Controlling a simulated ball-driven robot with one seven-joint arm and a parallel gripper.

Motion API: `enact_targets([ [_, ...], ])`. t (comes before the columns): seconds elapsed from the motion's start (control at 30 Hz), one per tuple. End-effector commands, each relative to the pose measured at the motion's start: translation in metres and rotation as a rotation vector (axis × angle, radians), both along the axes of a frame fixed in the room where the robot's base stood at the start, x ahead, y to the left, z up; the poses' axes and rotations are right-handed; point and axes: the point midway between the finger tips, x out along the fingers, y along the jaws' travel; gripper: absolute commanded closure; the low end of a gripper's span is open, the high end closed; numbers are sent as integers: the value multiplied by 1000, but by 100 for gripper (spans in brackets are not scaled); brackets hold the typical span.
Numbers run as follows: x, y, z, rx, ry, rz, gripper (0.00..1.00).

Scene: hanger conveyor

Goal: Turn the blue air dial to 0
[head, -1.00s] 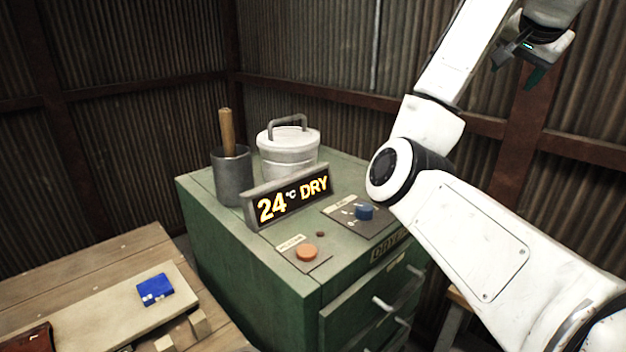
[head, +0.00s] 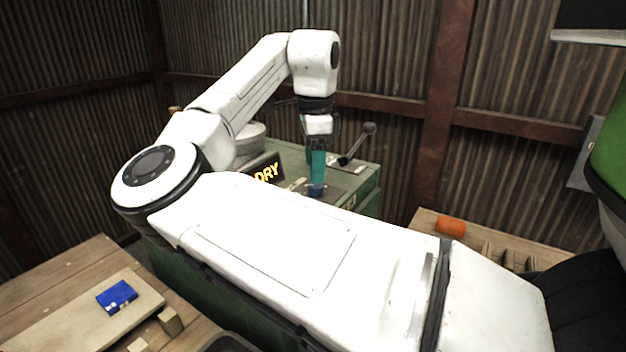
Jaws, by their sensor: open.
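The blue air dial (head: 316,190) sits on the top of the green cabinet (head: 368,178), near its front edge. My gripper (head: 317,180) points straight down over the dial, with its teal fingers at or just above it. The gripper is open; whether the fingers touch the dial cannot be told. The dial's pointer and scale marks are too small and partly covered to read. The display sign (head: 266,171) shows "DRY"; its left part is hidden behind my arm.
A lever with a dark knob (head: 369,128) stands right of my gripper on the cabinet. A pale pot (head: 250,140) is partly hidden behind my arm. An orange cylinder (head: 451,226) lies on a wooden bench at right. A blue block (head: 117,296) lies on a board at left.

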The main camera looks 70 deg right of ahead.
Motion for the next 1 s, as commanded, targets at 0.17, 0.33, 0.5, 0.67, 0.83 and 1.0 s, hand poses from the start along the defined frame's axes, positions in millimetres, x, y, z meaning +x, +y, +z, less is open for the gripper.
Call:
enact_targets([
  [0.17,1,-1,-28,1,0,2,37],
  [0.33,1,-2,-43,-1,0,1,37],
  [0.5,1,-2,-47,-2,-1,1,37],
  [0.67,1,-2,-47,-2,-1,1,37],
  [0.83,1,-2,-47,-1,-2,1,51],
  [1.0,1,-2,-47,-1,-2,1,67],
])
